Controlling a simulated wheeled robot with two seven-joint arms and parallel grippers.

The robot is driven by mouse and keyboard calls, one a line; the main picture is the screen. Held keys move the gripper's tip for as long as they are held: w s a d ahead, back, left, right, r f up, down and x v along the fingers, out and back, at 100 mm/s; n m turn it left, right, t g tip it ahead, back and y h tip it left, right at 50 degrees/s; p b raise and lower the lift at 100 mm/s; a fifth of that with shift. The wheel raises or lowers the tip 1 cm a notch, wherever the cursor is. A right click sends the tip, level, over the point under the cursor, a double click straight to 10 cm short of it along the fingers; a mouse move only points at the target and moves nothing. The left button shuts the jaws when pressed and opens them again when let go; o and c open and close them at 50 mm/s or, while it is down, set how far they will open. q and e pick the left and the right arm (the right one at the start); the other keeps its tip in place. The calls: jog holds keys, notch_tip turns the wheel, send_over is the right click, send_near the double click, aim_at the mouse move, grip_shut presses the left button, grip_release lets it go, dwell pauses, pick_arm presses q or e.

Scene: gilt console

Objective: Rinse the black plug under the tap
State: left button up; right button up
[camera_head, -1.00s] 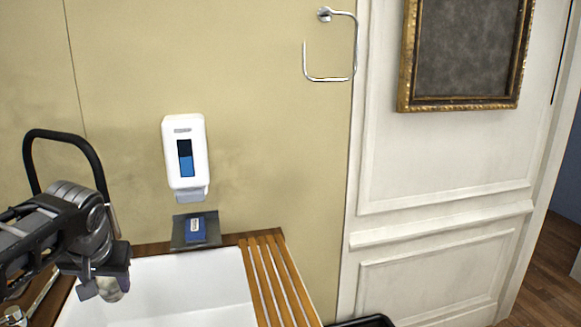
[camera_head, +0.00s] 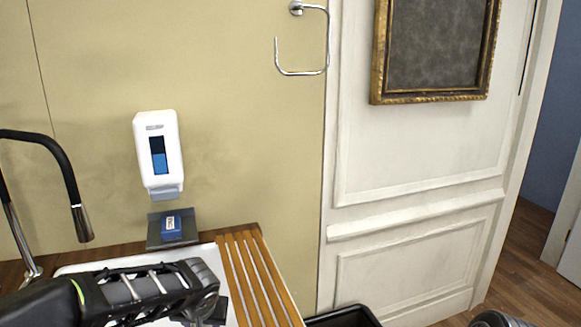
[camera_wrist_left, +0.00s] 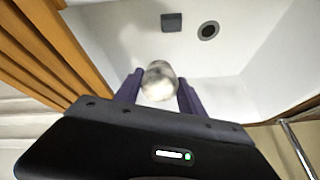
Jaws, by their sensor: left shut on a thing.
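My left gripper (camera_wrist_left: 157,88) is shut on a rounded, pale, mottled object (camera_wrist_left: 159,79), held above the white sink basin (camera_wrist_left: 110,45) in the wrist view. This object does not look black; whether it is the plug, I cannot tell. A small dark block (camera_wrist_left: 171,22) lies on the basin floor beside the round drain (camera_wrist_left: 208,31). In the head view my left gripper (camera_head: 208,312) is over the basin's right part, by the wooden slats, and its arm hides what it holds. The black tap (camera_head: 70,180) with a metal nozzle stands left of it.
A slatted wooden board (camera_head: 262,280) lies at the sink's right. A blue box (camera_head: 171,226) sits on a dark holder below the white soap dispenser (camera_head: 158,155). A black bin (camera_head: 345,316) stands at the lower right. A towel ring (camera_head: 302,72) hangs above.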

pick_arm(q)
jog(key=s+f, duration=0.4)
jog(key=f, duration=0.1)
jog(key=shift+r, duration=0.15)
